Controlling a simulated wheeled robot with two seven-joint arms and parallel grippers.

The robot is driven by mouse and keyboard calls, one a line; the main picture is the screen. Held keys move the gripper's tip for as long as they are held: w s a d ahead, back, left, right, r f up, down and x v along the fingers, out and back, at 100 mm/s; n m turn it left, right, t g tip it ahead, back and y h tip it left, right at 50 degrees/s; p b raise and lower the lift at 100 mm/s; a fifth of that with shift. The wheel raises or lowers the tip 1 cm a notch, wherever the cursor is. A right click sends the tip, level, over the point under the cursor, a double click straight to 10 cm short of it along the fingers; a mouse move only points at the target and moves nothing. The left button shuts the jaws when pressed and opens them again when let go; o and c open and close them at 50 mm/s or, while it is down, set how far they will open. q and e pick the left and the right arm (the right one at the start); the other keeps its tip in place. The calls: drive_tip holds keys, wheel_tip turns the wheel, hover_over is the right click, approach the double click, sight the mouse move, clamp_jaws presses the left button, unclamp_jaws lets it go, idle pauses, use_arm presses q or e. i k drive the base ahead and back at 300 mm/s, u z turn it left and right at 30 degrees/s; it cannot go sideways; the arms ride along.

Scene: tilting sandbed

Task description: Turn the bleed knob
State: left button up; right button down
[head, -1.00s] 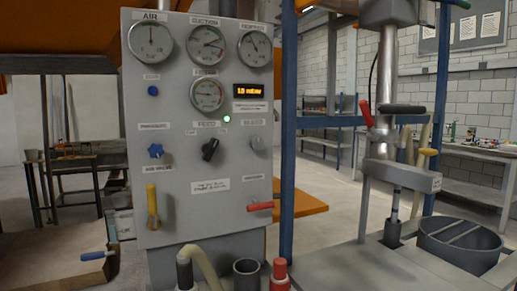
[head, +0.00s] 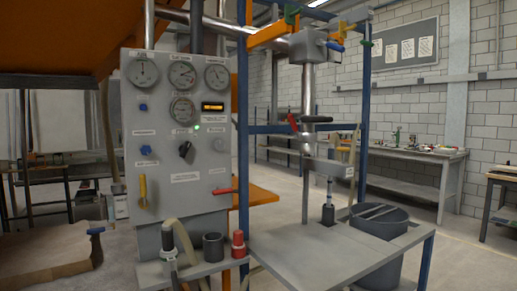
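A grey control panel (head: 160,202) stands left of centre in the head view. A small grey round knob (head: 219,145) sits at the right of its knob row, under a small label too blurred to read surely; it appears to be the bleed knob. Neither of my grippers is in view, and nothing touches the knobs.
The panel carries several gauges, a lit display (head: 213,107), a yellow lever (head: 143,188) and a red lever (head: 223,191). A blue post (head: 243,165) stands close at its right. A ledge below holds a red-topped cylinder (head: 238,244) and a dark cup (head: 213,247).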

sight(219, 144)
drive_tip(key=z, duration=0.8)
drive_tip(key=i, duration=1.5)
drive_tip(key=u, duration=0.5)
